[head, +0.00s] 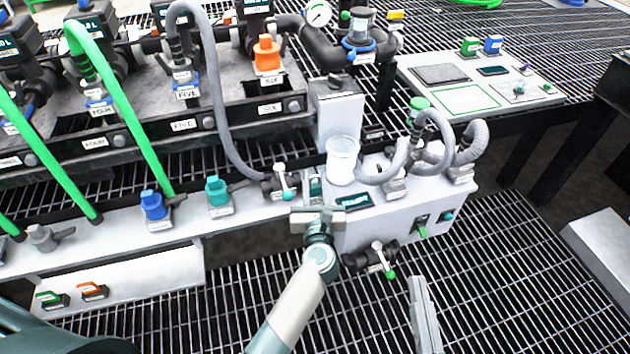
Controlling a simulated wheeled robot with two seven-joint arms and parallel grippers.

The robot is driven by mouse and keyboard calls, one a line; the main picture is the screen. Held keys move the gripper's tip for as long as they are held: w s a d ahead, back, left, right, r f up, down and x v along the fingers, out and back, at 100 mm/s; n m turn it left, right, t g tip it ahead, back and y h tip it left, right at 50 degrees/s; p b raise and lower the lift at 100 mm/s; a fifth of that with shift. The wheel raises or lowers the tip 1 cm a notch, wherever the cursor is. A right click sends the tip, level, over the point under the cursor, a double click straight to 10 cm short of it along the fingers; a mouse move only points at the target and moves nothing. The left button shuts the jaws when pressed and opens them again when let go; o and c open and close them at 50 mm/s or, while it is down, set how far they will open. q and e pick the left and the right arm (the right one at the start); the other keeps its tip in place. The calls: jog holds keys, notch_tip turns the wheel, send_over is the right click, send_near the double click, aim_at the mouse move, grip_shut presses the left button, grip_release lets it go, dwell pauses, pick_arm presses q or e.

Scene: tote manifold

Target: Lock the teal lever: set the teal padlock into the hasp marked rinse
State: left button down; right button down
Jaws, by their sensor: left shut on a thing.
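My left gripper (318,214) is in front of the white box at the centre. It is shut on a small teal thing (316,187), which looks like the teal padlock; the jaws hide part of it.
Green and orange pieces (93,291) sit on the lower left panel.

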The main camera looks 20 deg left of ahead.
pick_arm(q)
jog(key=shift+f, duration=0.15)
pick_arm(e)
jog(key=shift+s+r+t, duration=0.2)
jog(key=shift+r+t, duration=0.1)
jog(key=shift+r, duration=0.15)
pick_arm(q)
jog(key=c, duration=1.4)
grip_release()
jog(key=shift+o, duration=0.2)
jog(key=shift+s, duration=0.15)
jog(key=v, duration=1.7)
jog(key=shift+p, duration=0.45)
pick_arm(e)
jog(key=shift+w+d+f+g+h, duration=0.15)
jog(key=shift+w+f+g, duration=0.25)
jog(key=shift+f, duration=0.5)
jog(key=shift+w+f+g+h, duration=0.15)
jog(key=shift+f+g, duration=0.45)
jog(key=shift+f, duration=0.25)
pick_arm(q)
jog(key=shift+d, duration=0.1)
pick_arm(e)
jog(key=shift+f, duration=0.15)
